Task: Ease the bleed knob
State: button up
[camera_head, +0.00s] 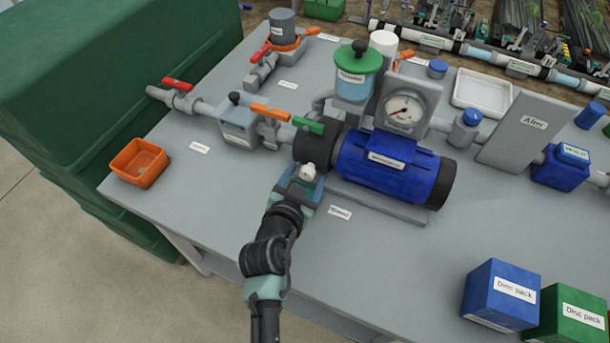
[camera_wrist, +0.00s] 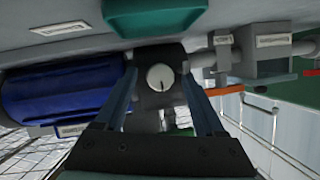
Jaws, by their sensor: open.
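The bleed knob appears to be the small pale round knob (camera_head: 307,172) on the front of the black pump housing (camera_head: 316,146), at the left end of the blue motor. In the wrist view the knob (camera_wrist: 160,77) shows face-on, round and pale with a short dark mark at its lower edge. My gripper (camera_head: 300,184) is at the front of the pump. In the wrist view my gripper's fingers (camera_wrist: 160,88) are apart, one on each side of the knob, with visible gaps. Whether the fingertips reach around the knob's depth is hard to tell.
The blue motor (camera_head: 390,165) lies close at the right. A green-handled valve (camera_head: 308,125) and an orange-handled valve (camera_head: 270,113) are just behind and left. An orange tray (camera_head: 140,163) stands at the table's left. The table front is clear up to the blue disc pack box (camera_head: 500,296).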

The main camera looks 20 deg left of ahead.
jog(key=shift+c, duration=0.3)
grip_shut()
